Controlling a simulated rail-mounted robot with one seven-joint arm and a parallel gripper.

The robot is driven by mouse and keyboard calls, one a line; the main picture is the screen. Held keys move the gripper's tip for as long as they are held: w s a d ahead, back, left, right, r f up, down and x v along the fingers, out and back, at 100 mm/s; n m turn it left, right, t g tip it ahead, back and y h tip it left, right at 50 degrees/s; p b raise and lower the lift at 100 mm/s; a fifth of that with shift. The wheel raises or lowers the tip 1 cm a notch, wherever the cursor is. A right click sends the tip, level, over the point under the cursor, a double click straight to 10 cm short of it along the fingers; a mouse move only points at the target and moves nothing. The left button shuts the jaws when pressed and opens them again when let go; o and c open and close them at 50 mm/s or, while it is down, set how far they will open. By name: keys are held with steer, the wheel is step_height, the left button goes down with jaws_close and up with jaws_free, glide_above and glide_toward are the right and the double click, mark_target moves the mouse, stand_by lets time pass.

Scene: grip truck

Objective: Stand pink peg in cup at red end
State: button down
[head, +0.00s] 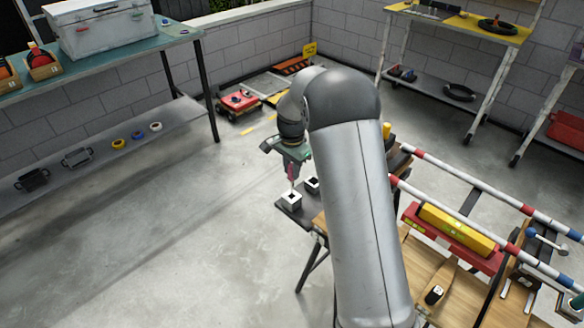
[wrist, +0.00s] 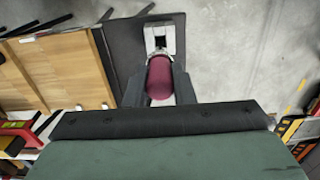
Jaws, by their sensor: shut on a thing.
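My gripper (head: 292,163) is shut on the pink peg (head: 291,173), which hangs roughly upright below it. In the wrist view the peg (wrist: 160,80) sits between the two dark fingers. A white square cup (head: 291,199) with a dark opening stands directly below the peg on a dark board. The same cup (wrist: 160,36) shows just beyond the peg's far end in the wrist view. I cannot tell whether the peg's lower tip is inside the cup or just above it. A second white cup (head: 312,185) is partly hidden by my arm. No red end marking is visible on the board.
The dark board (head: 288,208) lies at the end of a wooden workbench (head: 455,290). A shelf bench (head: 110,135) stands at left. The floor (head: 190,240) between is clear.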

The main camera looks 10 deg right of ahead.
mark_target(292, 180)
steer(key=shift+f+b, duration=2.15)
steer(key=shift+f, duration=1.5)
steer(key=c, duration=1.1)
jaws_free()
steer(key=shift+c, duration=0.2)
step_height(292, 180, up, 17)
steer(key=shift+r+p, duration=0.2)
steer(key=shift+p, duration=0.35)
